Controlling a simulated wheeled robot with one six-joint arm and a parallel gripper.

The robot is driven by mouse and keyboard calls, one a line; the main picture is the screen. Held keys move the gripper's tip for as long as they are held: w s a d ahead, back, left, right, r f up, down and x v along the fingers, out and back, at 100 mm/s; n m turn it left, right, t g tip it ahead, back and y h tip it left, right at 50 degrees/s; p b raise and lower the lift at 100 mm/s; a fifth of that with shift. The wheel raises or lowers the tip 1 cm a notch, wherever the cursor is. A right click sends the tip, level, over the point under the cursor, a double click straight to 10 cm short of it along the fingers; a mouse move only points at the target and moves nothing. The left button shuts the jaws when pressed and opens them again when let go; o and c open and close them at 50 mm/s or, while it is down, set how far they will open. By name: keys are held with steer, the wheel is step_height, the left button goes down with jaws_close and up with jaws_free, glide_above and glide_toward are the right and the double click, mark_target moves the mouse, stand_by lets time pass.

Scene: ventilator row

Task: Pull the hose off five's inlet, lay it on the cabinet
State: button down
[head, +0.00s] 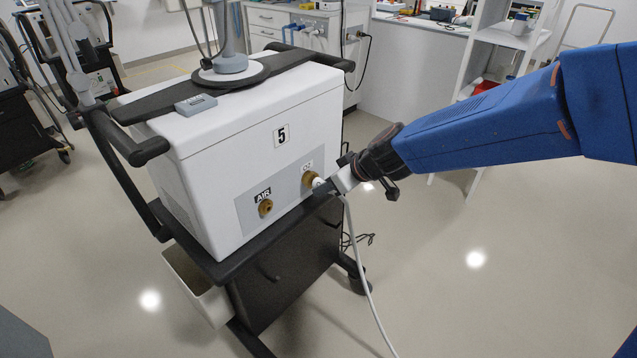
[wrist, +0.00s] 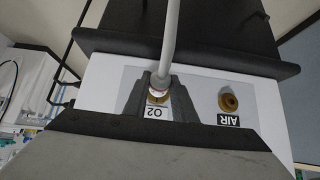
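The white ventilator marked 5 (head: 250,140) stands on a dark cart. Its front panel has a brass AIR inlet (head: 265,207) with nothing on it and a brass O2 inlet (head: 309,178). The pale hose (head: 362,270) has its end at the O2 inlet; from there it hangs down toward the floor. My gripper (head: 324,187) is at that end. In the wrist view my gripper's fingers (wrist: 160,88) close on both sides of the hose end, with brass showing just beyond it. The hose (wrist: 171,40) runs up out of that picture.
A dark drawer unit (head: 285,275) is under the ventilator, with a pale bin (head: 200,290) at its side. A white drawer cabinet (head: 268,22) with equipment stands behind, beside a counter (head: 415,55). Open floor (head: 500,285) lies to the right.

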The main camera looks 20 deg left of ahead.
steer(key=shift+s+d, duration=0.1)
steer(key=shift+d, duration=0.15)
stand_by(0.3)
steer(key=shift+s+d, duration=0.25)
steer(key=shift+d, duration=0.45)
steer(key=shift+s+d, duration=0.3)
steer(key=shift+d, duration=0.4)
steer(key=shift+s+d, duration=0.25)
steer(key=shift+d, duration=0.45)
steer(key=shift+w+a, duration=0.35)
steer(key=shift+a, duration=0.5)
steer(key=shift+w+a, duration=0.3)
steer(key=shift+a, duration=0.55)
steer(key=shift+d, duration=0.15)
